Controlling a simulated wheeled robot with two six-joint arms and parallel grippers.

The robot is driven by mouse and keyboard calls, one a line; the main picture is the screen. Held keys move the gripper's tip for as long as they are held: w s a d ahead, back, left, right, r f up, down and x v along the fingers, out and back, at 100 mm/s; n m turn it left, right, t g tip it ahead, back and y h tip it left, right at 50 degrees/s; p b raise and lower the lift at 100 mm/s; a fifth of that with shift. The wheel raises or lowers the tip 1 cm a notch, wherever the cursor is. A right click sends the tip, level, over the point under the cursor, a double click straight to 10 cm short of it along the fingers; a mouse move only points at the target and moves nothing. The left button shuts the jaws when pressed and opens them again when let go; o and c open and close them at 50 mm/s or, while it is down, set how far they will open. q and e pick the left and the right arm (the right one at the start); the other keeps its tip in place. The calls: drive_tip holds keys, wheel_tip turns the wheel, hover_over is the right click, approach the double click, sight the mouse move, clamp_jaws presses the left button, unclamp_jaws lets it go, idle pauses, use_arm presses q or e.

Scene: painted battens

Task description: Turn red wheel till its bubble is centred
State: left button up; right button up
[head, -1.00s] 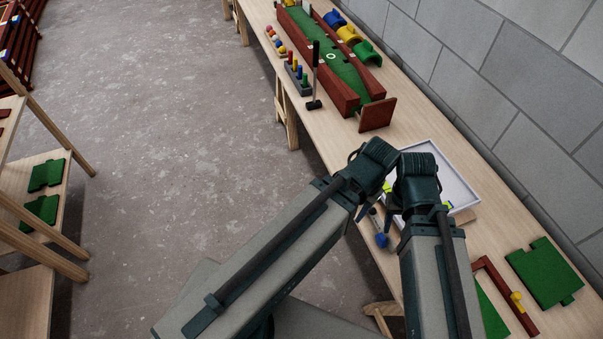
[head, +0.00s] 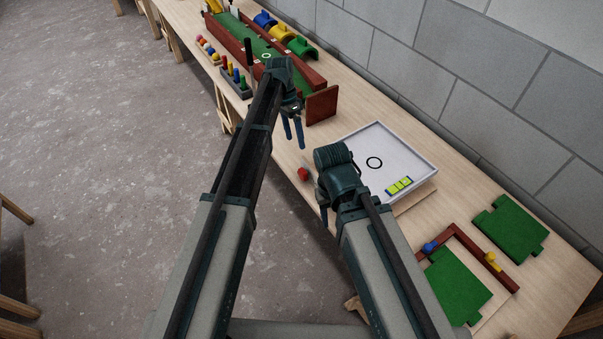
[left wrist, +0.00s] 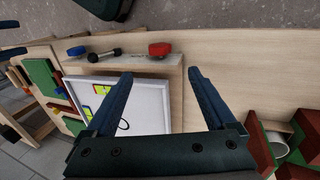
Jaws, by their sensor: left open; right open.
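The red wheel (head: 303,174) is at the front edge of the white tray's wooden base. It also shows in the left wrist view (left wrist: 160,49). The blue wheel (left wrist: 76,51) shows there too, further left. Yellow-green bubble vials (head: 399,186) lie in the white tray (head: 432,164), also in the left wrist view (left wrist: 102,89); their bubbles are too small to judge. My left gripper (head: 293,140) is open and empty, apart from the red wheel, which lies beyond its fingertips (left wrist: 160,74). My right gripper (head: 325,207) is open beside the tray's near side, its fingers partly hidden.
A dark-handled tool (left wrist: 103,55) lies between the wheels. A red-walled green channel (head: 322,104) stands beyond my left gripper, with a rack of coloured pegs (head: 235,78) beside it. Green panels (head: 510,229) lie at right. A block wall (head: 430,60) bounds the bench.

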sight(302, 169)
use_arm(q)
drive_tip(key=shift+s+f, duration=0.1)
drive_tip(key=b+x, duration=1.3)
drive_tip(key=shift+f, duration=0.35)
drive_tip(key=shift+r, duration=0.1)
drive_tip(key=c, duration=1.4)
drive_tip(key=shift+o, duration=0.2)
drive_tip(key=shift+s+d, duration=0.1)
drive_tip(key=shift+s, duration=0.05)
